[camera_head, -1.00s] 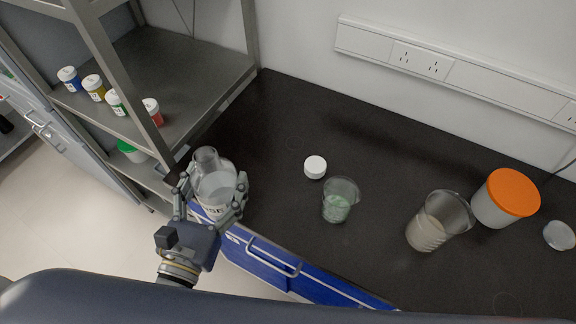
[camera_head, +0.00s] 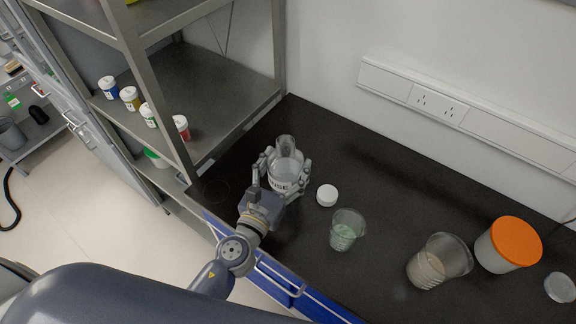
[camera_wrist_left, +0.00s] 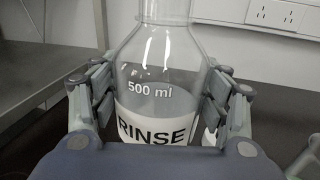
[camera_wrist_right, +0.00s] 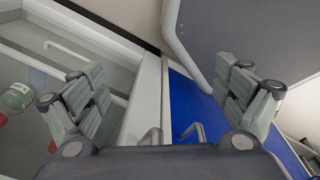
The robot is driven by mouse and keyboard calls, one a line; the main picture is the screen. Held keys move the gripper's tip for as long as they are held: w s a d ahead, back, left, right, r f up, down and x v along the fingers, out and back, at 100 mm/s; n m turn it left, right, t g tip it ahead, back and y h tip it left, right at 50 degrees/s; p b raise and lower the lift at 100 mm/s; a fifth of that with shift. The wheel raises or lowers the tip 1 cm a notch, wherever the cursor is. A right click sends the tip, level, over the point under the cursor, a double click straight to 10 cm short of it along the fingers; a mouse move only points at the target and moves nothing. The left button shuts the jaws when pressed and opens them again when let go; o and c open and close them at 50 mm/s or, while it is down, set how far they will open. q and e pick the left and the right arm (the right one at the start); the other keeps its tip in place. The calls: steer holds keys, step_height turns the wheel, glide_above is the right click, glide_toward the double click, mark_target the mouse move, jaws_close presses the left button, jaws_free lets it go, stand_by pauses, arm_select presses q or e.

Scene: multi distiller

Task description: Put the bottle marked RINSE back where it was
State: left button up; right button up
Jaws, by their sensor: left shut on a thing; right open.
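The clear glass bottle marked RINSE (camera_head: 286,167) is upright and without a cap, at the left part of the black bench. My left gripper (camera_head: 284,178) is shut on it, with a finger on each side. In the left wrist view the bottle (camera_wrist_left: 160,85) shows "500 ml" and its white RINSE label between the fingers. I cannot tell if its base touches the bench. A white cap (camera_head: 327,195) lies on the bench just right of the bottle. My right gripper (camera_wrist_right: 165,95) is open and empty in the right wrist view, near a blue drawer front (camera_wrist_right: 195,105).
A beaker with green contents (camera_head: 345,232), a beaker with cloudy contents (camera_head: 428,268), an orange-lidded tub (camera_head: 510,245) and a small clear dish (camera_head: 560,287) stand to the right. A metal shelf (camera_head: 215,85) with several small jars rises at left. The bench behind the bottle is clear.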

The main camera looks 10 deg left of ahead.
arm_select(q)
steer(key=shift+w+d, duration=0.2)
steer(key=shift+w, duration=0.4)
step_height(320, 180, down, 3)
steer(key=b, duration=0.3)
steer(key=shift+s+f, duration=0.1)
steer(key=shift+f, duration=0.2)
steer(key=o, duration=1.7)
steer(key=shift+f, duration=0.15)
arm_select(e)
steer(key=f, duration=0.3)
steer(key=shift+w+a, duration=0.1)
steer(key=shift+a, duration=0.15)
